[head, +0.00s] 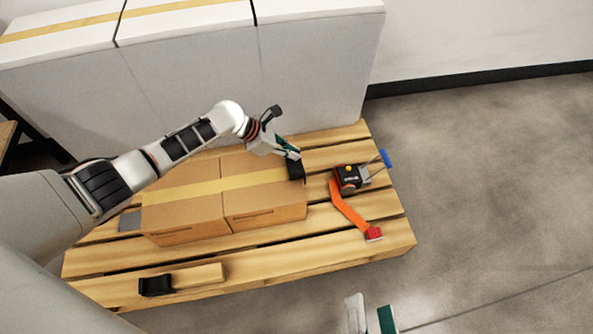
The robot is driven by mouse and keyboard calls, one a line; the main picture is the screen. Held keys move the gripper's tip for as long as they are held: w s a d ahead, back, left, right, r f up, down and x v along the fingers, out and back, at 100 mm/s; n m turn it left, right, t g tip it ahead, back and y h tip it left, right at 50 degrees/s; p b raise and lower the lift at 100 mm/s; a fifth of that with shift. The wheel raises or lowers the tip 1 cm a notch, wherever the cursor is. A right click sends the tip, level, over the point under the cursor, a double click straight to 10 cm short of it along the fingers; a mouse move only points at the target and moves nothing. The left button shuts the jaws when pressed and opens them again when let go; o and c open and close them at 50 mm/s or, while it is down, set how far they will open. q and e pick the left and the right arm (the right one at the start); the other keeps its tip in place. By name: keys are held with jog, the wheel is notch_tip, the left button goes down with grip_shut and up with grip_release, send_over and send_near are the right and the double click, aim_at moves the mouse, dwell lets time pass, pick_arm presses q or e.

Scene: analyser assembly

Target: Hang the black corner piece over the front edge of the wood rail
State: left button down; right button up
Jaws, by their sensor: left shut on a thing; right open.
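My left gripper (289,152) is shut on a black corner piece (296,171) at the right end of the cardboard box. The piece is at the box's top right edge; I cannot tell whether it touches the box. A short wood rail (199,276) lies on the pallet's front slat. A second black piece (155,286) is at the left end of that rail. My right gripper (371,318) is open and empty at the bottom edge, in front of the pallet; its lower part is cut off.
The cardboard box (185,207), with yellow tape, fills the middle of the wooden pallet (290,262). A black tool (348,178) with an orange strap (346,208) and red end lies on the right. Large white boxes (190,75) stand behind. Floor at right is clear.

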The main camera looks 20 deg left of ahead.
pick_arm(q)
jog(key=shift+r+p, duration=0.65)
jog(key=shift+r, duration=0.4)
pick_arm(e)
jog(key=shift+w+r, duration=0.2)
jog(key=shift+r, duration=0.45)
jog(key=shift+w+r, duration=0.2)
jog(key=shift+r, duration=0.4)
pick_arm(q)
jog(key=shift+r, duration=0.25)
pick_arm(e)
jog(key=shift+w+r+t, duration=0.1)
jog(key=shift+r+t, duration=0.2)
jog(key=shift+r, duration=0.15)
